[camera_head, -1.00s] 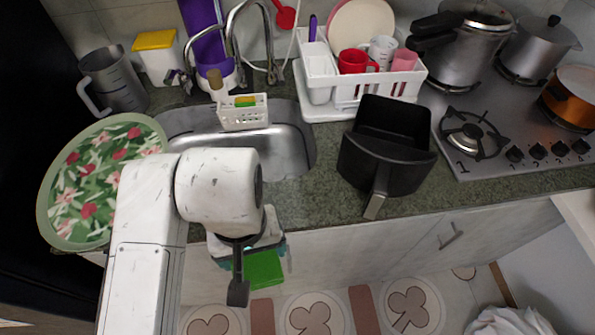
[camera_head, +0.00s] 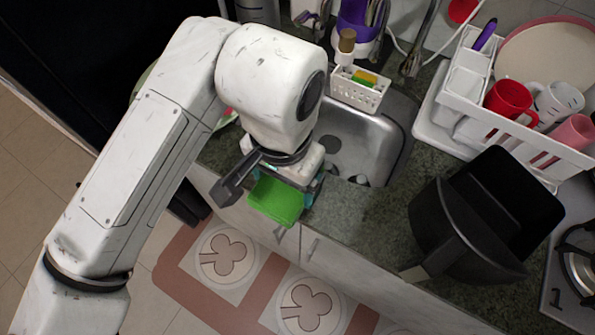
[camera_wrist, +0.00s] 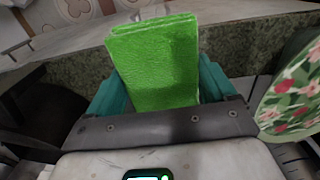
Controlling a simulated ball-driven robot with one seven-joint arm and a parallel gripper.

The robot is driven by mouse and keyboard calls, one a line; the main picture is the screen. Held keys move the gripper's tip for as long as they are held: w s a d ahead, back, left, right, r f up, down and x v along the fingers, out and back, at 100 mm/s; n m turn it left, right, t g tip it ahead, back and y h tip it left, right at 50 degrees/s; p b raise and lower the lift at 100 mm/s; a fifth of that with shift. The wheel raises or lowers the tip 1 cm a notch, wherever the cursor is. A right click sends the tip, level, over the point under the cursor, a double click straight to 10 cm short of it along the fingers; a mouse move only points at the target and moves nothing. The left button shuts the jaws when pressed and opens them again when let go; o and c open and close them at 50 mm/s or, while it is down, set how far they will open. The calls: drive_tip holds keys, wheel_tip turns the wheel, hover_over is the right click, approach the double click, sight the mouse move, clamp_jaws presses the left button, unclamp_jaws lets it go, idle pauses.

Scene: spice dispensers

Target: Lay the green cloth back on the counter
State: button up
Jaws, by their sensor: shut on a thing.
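The green cloth (camera_head: 277,202) is a folded bright green rectangle. It shows large in the wrist view (camera_wrist: 155,62), between the teal fingers of my gripper (camera_wrist: 158,88). In the head view my gripper (camera_head: 300,190) is shut on the cloth, near the front edge of the counter (camera_head: 350,212), left of the black air fryer basket. The fingertips are mostly hidden by the cloth and wrist. Whether the cloth touches the counter, I cannot tell.
The black basket (camera_head: 480,215) stands on the counter to the right. The sink (camera_head: 365,135) with a white sponge caddy (camera_head: 357,92) lies behind my gripper. A white dish rack (camera_head: 470,85) holds mugs. A floral tray (camera_wrist: 292,95) is beside my gripper.

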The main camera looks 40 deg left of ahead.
drive_tip(key=w+f, duration=0.1)
drive_tip(key=f, duration=0.1)
drive_tip(key=w+a+f, duration=0.1)
drive_tip(key=w+f, duration=0.1)
drive_tip(key=w+a+f, duration=0.1)
drive_tip(key=f, duration=0.1)
drive_tip(key=shift+w+a+p, duration=0.2)
drive_tip(key=shift+a+p, duration=0.05)
drive_tip(key=shift+p, duration=0.05)
drive_tip(key=shift+f+p, duration=0.4)
drive_tip(key=shift+f, duration=1.2)
drive_tip(key=shift+f, duration=0.15)
drive_tip(key=o, duration=0.9)
drive_tip(key=shift+c, duration=0.2)
wheel_tip(320, 180, up, 12)
drive_tip(key=shift+r+b, duration=0.2)
drive_tip(key=shift+b, duration=0.6)
